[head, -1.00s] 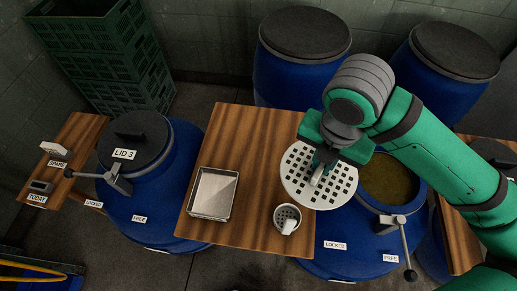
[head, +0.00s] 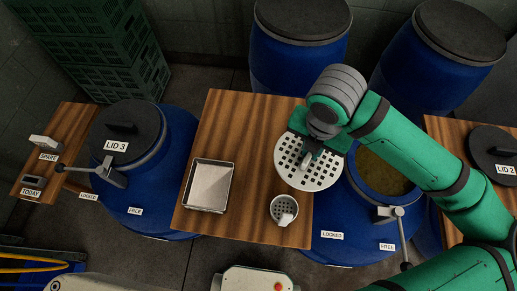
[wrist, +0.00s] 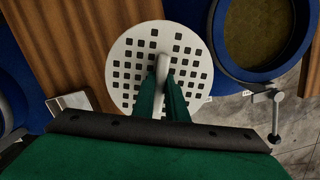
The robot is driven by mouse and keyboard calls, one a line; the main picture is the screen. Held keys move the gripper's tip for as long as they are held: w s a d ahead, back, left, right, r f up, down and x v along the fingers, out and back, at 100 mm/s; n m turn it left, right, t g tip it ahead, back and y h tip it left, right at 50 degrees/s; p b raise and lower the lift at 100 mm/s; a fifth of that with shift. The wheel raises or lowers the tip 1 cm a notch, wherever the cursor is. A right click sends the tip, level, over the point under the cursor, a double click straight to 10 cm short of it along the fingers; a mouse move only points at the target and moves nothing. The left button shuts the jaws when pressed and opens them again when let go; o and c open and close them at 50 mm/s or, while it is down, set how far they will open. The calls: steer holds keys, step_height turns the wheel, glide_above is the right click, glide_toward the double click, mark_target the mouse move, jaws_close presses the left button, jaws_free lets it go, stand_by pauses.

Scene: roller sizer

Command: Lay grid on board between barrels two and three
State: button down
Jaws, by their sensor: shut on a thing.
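The grid (head: 306,171) is a round white plate with square holes and an upright handle; it also shows in the wrist view (wrist: 122,78). My gripper (head: 316,155) is shut on its handle. In the head view the grid overlaps the right edge of the wooden board (head: 240,130) and the rim of the open barrel (head: 352,205). The wrist view shows it overlapping the board's edge (wrist: 60,50), with the open barrel (wrist: 222,55) to the right. I cannot tell whether it touches the board. The closed barrel (head: 180,140), left of the board, has a lid labelled LID 3 (head: 124,125).
On the board are a metal tray (head: 233,187) and a small perforated cup (head: 283,208) with a white handle. A clamp lever (head: 401,235) stands out from the open barrel's front. LID 2 (head: 493,148) lies on the right-hand board. The board's upper part is clear.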

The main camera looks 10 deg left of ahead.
mark_target(289, 134)
steer(key=w+a+f, duration=0.1)
steer(key=w+a, duration=0.1)
steer(key=w+a+f, duration=0.1)
steer(key=w, duration=0.1)
steer(key=w+a+f, duration=0.1)
steer(key=w+a, duration=0.1)
steer(key=shift+a+f, duration=0.35)
steer(key=shift+f, duration=0.05)
steer(key=w+a+f, duration=0.2)
steer(key=f, duration=0.1)
steer(key=w+a+f, duration=0.1)
steer(key=f, duration=0.1)
steer(key=shift+w+f, duration=0.1)
steer(key=shift+w, duration=0.15)
step_height(289, 134, down, 4)
steer(key=shift+w+a+r, duration=0.1)
steer(key=shift+r, duration=0.05)
steer(key=shift+a, duration=0.25)
steer(key=c, duration=2.1)
jaws_free()
steer(key=shift+d+f, duration=0.1)
steer(key=shift+f, duration=0.1)
steer(key=o, duration=0.3)
steer(key=shift+o, duration=0.2)
